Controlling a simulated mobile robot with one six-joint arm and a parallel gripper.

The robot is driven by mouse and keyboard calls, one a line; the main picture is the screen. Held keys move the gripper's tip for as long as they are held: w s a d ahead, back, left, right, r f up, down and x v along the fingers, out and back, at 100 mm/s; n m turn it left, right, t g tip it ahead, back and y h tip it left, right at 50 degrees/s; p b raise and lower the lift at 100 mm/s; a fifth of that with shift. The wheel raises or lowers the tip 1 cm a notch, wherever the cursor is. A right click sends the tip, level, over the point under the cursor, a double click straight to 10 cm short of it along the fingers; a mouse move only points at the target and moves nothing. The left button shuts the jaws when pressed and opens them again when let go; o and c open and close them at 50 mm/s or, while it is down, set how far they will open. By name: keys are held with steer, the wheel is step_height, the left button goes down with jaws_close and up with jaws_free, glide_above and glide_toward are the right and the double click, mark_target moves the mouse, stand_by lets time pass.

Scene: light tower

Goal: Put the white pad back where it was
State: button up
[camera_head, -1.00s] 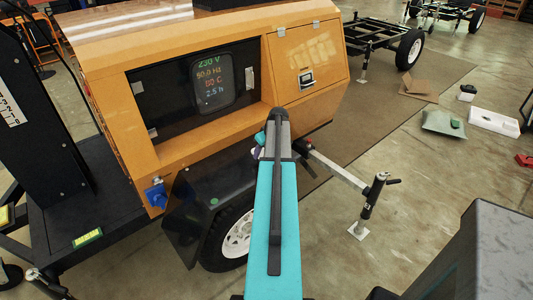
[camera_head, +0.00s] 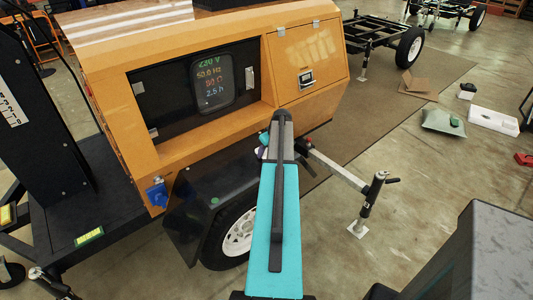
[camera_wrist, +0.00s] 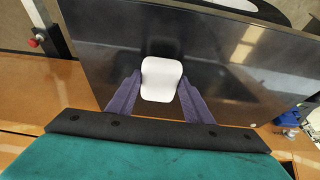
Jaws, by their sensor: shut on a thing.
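The white pad (camera_wrist: 161,80) is a small rounded white block in the middle of the wrist view. My gripper (camera_wrist: 158,95) is shut on it, with one purple finger at each side of its lower part. The pad is over the dark glossy fender (camera_wrist: 215,60) of the orange machine, with a dark shadow or reflection just above it. I cannot tell whether the pad touches the fender. In the head view my teal arm hides the pad and most of the gripper.
The orange generator (camera_head: 165,152) with its lit display (camera_head: 212,82) stands beside the fender (camera_head: 210,200). A blue socket (camera_head: 156,194) is on its side, also in the wrist view (camera_wrist: 290,120). A stabiliser leg (camera_head: 370,205) stands on the right.

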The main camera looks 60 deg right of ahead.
steer(key=shift+f, duration=0.85)
steer(key=shift+f, duration=0.1)
steer(key=o, duration=0.9)
steer(key=shift+o, duration=0.2)
steer(key=b+v, duration=0.2)
steer(key=v, duration=1)
